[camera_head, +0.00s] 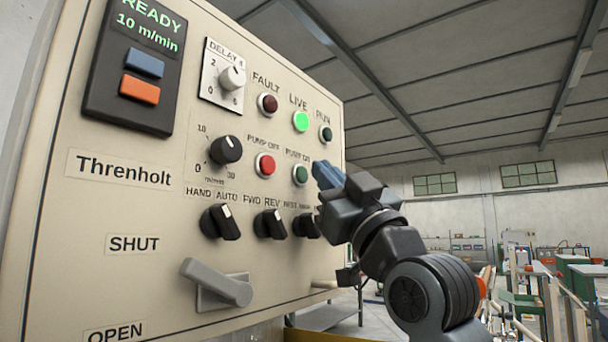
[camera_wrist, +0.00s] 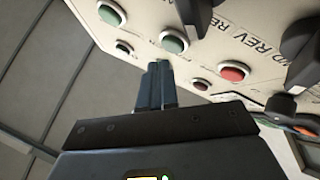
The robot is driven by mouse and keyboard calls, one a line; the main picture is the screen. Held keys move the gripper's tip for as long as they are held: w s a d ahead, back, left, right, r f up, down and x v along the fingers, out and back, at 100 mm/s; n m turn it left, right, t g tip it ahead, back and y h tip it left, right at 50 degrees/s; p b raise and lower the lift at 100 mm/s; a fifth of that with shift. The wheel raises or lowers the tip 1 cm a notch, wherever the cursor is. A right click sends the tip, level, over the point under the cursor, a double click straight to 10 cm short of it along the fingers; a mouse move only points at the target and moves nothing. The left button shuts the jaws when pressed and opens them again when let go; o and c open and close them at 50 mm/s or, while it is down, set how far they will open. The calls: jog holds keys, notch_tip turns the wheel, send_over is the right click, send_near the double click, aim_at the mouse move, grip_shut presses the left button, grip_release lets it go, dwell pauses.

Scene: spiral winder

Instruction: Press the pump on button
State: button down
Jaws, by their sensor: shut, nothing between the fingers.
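The pump on button (camera_head: 300,175) is a green round button in a pale ring on the beige panel, right of the red pump off button (camera_head: 265,165). In the wrist view, which sees the panel rotated, the green button (camera_wrist: 174,41) lies just beyond my fingertips and the red one (camera_wrist: 235,72) to their right. My gripper (camera_head: 322,172) is shut and empty, its blue-grey fingers just right of the green button in the head view. The fingers also show in the wrist view (camera_wrist: 155,75). A gap to the button seems to show; its depth is unclear.
Above are fault (camera_head: 268,104), lit live (camera_head: 301,121) and run (camera_head: 326,134) lamps. Black selector knobs (camera_head: 270,224) sit below, with a grey lever (camera_head: 218,284) lower left. Another green button (camera_wrist: 112,13) shows in the wrist view. Right of the panel is open hall.

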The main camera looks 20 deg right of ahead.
jog(key=shift+w, duration=0.1)
dwell(0.6)
jog(key=shift+w+a, duration=0.25)
jog(key=shift+w+a, duration=0.25)
jog(key=shift+w, duration=0.1)
dwell(0.8)
dwell(0.3)
jog(key=shift+s+d, duration=0.5)
jog(key=shift+s, duration=0.2)
jog(key=s+d, duration=0.1)
jog(key=s, duration=0.1)
jog(key=s+d+b, duration=0.1)
jog(key=s, duration=0.1)
jog(key=shift+d, duration=0.4)
dwell(0.7)
